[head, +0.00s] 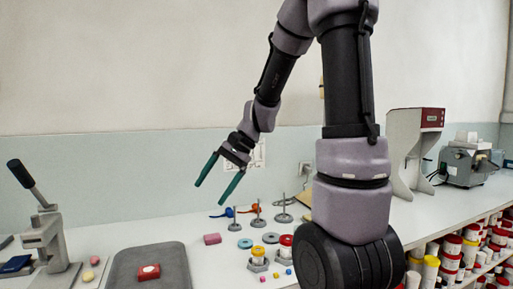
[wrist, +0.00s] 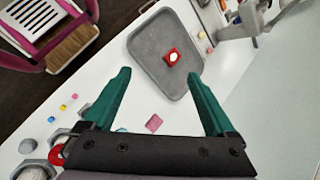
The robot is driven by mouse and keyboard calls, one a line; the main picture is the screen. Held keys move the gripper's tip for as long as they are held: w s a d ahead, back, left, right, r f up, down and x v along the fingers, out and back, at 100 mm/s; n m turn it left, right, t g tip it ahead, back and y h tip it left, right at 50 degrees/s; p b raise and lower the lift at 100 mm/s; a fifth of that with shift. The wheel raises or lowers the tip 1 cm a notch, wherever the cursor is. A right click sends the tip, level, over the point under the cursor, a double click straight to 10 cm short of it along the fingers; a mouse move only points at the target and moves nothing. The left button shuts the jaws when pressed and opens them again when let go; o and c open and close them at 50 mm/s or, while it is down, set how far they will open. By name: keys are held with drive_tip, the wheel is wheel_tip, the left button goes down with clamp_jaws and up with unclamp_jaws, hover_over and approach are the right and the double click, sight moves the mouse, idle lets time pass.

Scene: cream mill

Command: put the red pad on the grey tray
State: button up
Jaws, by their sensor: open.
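The red pad (head: 148,272), a small red block with a pale mark on top, lies on the dark grey tray (head: 172,256) at the lower left of the head view. In the wrist view the red pad (wrist: 172,57) lies inside the rim of the grey tray (wrist: 150,42), near its middle. My gripper (head: 210,192) has green fingers spread apart with nothing between them. It is in the air above the bench, up and to the right of the tray in the head view. In the wrist view the gripper's fingertips (wrist: 158,74) point toward the tray.
A pink block (head: 212,239) lies on the bench right of the tray. A lever press (head: 45,235) stands left of the tray. Paint-like tins (head: 450,260) fill shelves at the right.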

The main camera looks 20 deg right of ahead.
drive_tip(key=s+d+r+n+t+h, duration=0.4)
drive_tip(key=s+d+r+t+h, duration=0.1)
drive_tip(key=s+r, duration=0.6)
drive_tip(key=d+t, duration=0.1)
drive_tip(key=d, duration=0.1)
drive_tip(key=shift+d+r+n+t, duration=0.3)
drive_tip(key=shift+d+r, duration=0.05)
drive_tip(key=shift+r, duration=0.05)
drive_tip(key=shift+s, duration=0.1)
idle(0.4)
